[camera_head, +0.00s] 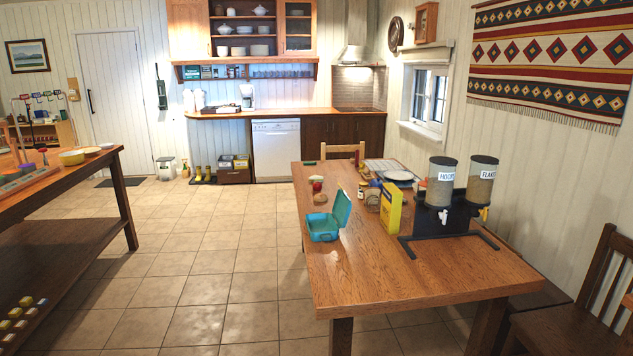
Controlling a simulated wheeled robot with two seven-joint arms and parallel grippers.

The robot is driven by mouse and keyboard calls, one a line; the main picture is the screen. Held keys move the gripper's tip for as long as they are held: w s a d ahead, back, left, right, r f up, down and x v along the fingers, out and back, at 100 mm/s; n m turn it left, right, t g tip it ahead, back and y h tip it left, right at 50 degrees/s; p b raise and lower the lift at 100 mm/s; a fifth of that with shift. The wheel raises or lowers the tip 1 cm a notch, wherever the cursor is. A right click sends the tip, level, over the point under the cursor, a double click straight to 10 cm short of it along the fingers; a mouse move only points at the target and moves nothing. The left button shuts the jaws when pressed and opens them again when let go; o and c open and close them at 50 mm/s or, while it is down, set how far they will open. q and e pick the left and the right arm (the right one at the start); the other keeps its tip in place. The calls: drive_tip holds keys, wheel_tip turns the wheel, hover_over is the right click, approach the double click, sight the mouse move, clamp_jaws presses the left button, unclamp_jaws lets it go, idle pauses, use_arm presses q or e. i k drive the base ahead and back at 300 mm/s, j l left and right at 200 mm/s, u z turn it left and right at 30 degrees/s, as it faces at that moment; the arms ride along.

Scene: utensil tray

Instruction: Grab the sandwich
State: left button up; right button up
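A small brown, rounded item (320,198) that looks like bread lies on the wooden table (420,276), near its left edge. It may be the sandwich, but it is too small to be sure. A teal lunch box (323,229) stands open just in front of it, with its lid raised on the right side. A red and pale item (317,183) sits just behind the brown item. Neither of my grippers shows in the head view.
A yellow box (391,208), jars (372,197) and two cereal dispensers (440,183) on a black stand stand right of the lunch box. A chair (585,305) is at the right. A wooden workbench (62,185) is at the left. Tiled floor (215,250) between bench and table is clear.

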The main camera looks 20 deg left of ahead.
sight(314, 178)
drive_tip(key=i+j+u, duration=0.65)
drive_tip(key=i, duration=0.2)
drive_tip(key=i+j+u, duration=0.2)
drive_tip(key=i+u, duration=0.45)
drive_tip(key=i, duration=0.3)
drive_tip(key=i+z, duration=0.15)
drive_tip(key=i, duration=0.35)
drive_tip(key=i+j+z, duration=0.1)
drive_tip(key=i, duration=0.4)
drive_tip(key=i+j+z, duration=0.15)
drive_tip(key=i, duration=0.35)
drive_tip(key=i+j+z, duration=0.15)
drive_tip(key=i+j, duration=0.15)
drive_tip(key=i, duration=0.15)
